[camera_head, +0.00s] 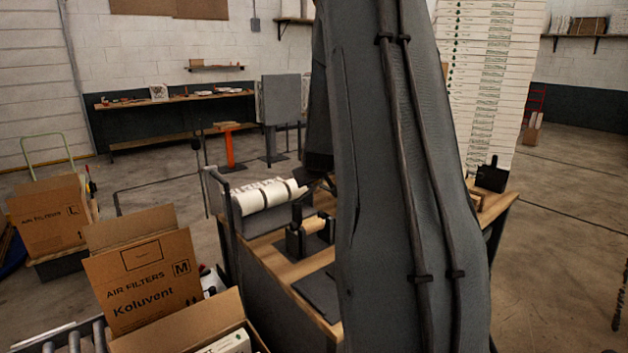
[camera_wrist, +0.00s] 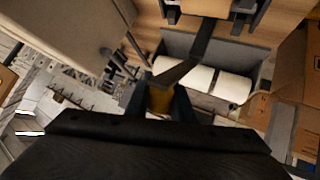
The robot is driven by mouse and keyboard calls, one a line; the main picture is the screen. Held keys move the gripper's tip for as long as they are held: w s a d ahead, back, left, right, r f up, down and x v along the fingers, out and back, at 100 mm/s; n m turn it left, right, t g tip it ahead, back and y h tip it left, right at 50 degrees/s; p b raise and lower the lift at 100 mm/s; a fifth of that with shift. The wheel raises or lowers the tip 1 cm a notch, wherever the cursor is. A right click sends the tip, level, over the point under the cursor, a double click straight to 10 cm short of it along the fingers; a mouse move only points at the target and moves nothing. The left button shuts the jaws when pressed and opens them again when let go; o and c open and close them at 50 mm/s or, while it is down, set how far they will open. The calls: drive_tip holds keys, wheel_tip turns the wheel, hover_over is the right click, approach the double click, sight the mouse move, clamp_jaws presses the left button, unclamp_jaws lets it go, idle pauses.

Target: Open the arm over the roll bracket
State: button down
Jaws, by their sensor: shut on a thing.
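My gripper (camera_wrist: 160,98) is shut on the orange-brown end of that arm, beside the roll. In the head view my gripper (camera_head: 318,184) is small and dark at the roll's right end, partly hidden by my own arm. How far the arm is lifted cannot be told.
A small black holder (camera_head: 309,236) with a tan roll stands in front of the bracket. Open cartons (camera_head: 145,280) stand at the left. A tall stack of white boxes (camera_head: 490,80) rises behind the bench. Open floor (camera_head: 560,220) lies at the right.

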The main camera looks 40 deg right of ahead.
drive_tip(key=shift+w+r+p, duration=0.25)
drive_tip(key=shift+w+p, duration=0.1)
drive_tip(key=shift+p, duration=0.35)
drive_tip(key=c, duration=1.5)
unclamp_jaws()
drive_tip(key=shift+c, duration=0.2)
drive_tip(key=shift+r, duration=0.1)
drive_tip(key=v, duration=0.7)
drive_tip(key=shift+a+r, duration=0.2)
drive_tip(key=shift+r, duration=0.05)
drive_tip(key=shift+s, duration=0.1)
